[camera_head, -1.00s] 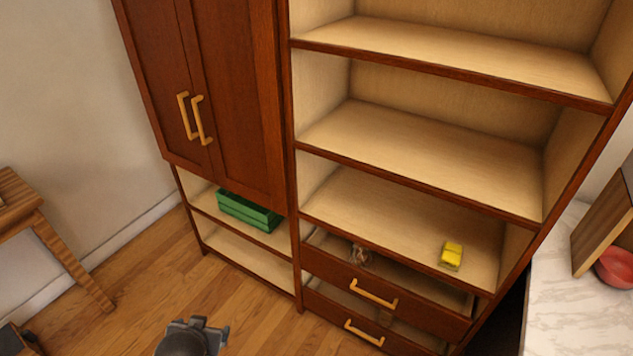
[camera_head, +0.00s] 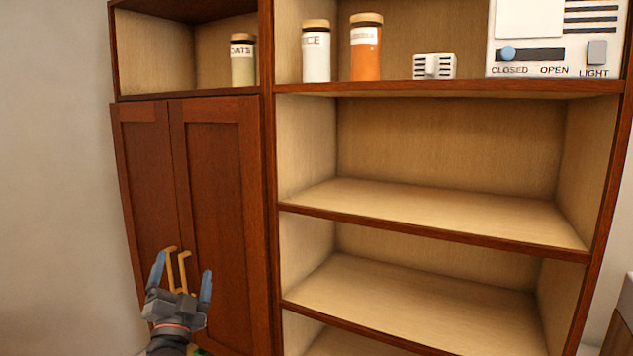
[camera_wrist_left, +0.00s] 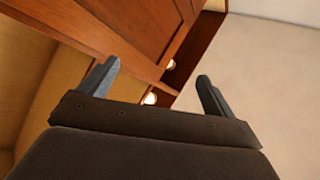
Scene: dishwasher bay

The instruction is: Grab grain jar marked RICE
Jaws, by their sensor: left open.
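The white jar (camera_head: 316,58) with a tan lid stands upright on the upper shelf of the open cabinet section, near its left wall. Its label is partly turned away and reads "ICE". My left gripper (camera_head: 182,268) is open and empty, well below and to the left of the jar, in front of the cabinet doors. The left wrist view shows its two spread fingers (camera_wrist_left: 158,72) with nothing between them; the jar does not show there. My right gripper is in neither view.
An orange jar (camera_head: 365,50) stands right of the white jar, then a small white vented block (camera_head: 434,67) and a white panel (camera_head: 555,50) marked CLOSED, OPEN and LIGHT. An OATS jar (camera_head: 243,62) stands left of the divider. The lower shelves (camera_head: 430,215) are bare.

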